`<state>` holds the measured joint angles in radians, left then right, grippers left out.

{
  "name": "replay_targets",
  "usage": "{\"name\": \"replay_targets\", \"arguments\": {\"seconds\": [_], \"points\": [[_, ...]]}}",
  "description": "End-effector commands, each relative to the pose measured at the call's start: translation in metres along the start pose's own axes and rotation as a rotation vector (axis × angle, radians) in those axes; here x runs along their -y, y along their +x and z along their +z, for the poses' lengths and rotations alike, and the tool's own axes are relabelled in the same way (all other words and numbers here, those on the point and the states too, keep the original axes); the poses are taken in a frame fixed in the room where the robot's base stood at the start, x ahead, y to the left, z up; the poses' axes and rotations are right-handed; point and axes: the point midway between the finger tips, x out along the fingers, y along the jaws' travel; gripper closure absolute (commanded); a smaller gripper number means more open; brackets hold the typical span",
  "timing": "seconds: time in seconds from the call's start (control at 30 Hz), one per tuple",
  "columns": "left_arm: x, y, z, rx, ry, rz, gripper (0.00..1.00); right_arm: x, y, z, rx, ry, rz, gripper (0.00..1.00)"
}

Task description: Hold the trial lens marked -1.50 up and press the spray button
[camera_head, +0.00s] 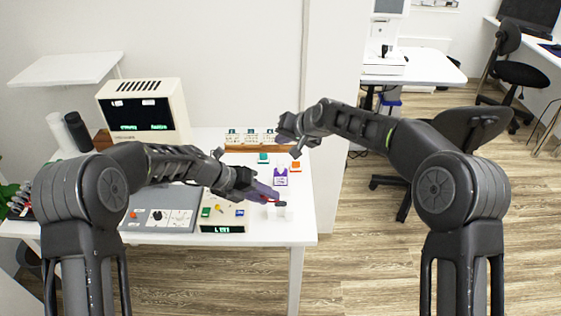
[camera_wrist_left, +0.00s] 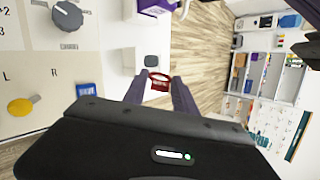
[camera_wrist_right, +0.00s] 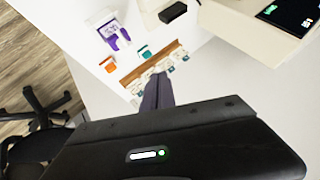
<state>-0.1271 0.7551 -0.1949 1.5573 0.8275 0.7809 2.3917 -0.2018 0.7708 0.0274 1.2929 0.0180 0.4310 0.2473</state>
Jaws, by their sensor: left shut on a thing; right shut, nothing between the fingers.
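My left gripper (camera_head: 266,194) is shut on a red-rimmed trial lens (camera_wrist_left: 158,81), held by its edge between the fingertips above the table's front right. Its marking is not readable. Whether this is the spray button cannot be told. My right gripper (camera_head: 293,138) is shut and empty, raised near the table's back right; its closed fingers also show in the right wrist view (camera_wrist_right: 160,84).
A wooden rack (camera_wrist_right: 139,73) with several small labelled pieces stands at the table's back. Teal (camera_head: 263,158), orange (camera_head: 295,165) and purple (camera_head: 281,177) pieces lie before it. A grey control panel (camera_head: 165,209) and a beige monitor (camera_head: 143,110) occupy the left.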

Motion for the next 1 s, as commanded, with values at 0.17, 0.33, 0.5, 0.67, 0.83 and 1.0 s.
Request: {"name": "replay_targets", "arguments": {"seconds": [0.17, 0.33, 0.5, 0.67, 0.83, 1.0], "points": [[0.0, 0.0, 0.0, 0.0, 0.0, 0.0, 1.0, 0.0, 0.0, 0.0, 0.0, 0.0, 0.0, 1.0], [0.0, 0.0, 0.0, 0.0, 0.0, 0.0, 1.0, 0.0, 0.0, 0.0, 0.001, 0.0, 0.0, 1.0], [0.0, 0.0, 0.0, 0.0, 0.0, 0.0, 1.0, -0.001, 0.0, 0.0, 0.001, 0.0, 0.0, 1.0], [0.0, 0.0, 0.0, 0.0, 0.0, 0.0, 1.0, 0.0, -0.009, 0.0, 0.0, 0.0, 0.0, 1.0], [0.0, 0.0, 0.0, 0.0, 0.0, 0.0, 1.0, 0.0, -0.036, -0.001, -0.002, 0.0, 0.0, 1.0], [0.0, 0.0, 0.0, 0.0, 0.0, 0.0, 1.0, 0.0, -0.071, -0.001, -0.003, 0.0, 0.0, 1.0]]}}
